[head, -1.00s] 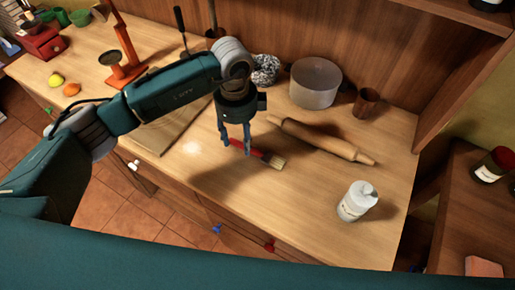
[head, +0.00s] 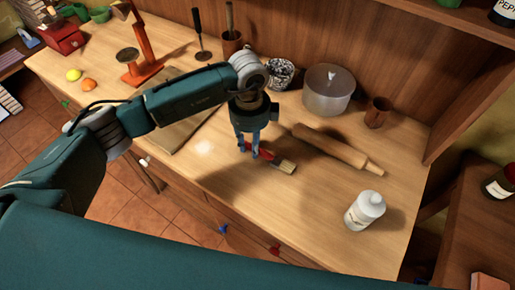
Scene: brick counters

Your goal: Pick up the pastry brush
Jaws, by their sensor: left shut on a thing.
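The pastry brush (head: 284,166) has a red handle and pale bristles. It is low over the wooden counter, its bristle end pointing right and toward the front. My left gripper (head: 249,150) points down and is shut on the brush's red handle, which shows between and beside the blue fingers. I cannot tell whether the brush still touches the counter. The far end of the handle is hidden by the fingers. My right gripper is not in view.
A wooden board (head: 180,130) lies left under my arm. The counter's front middle is clear.

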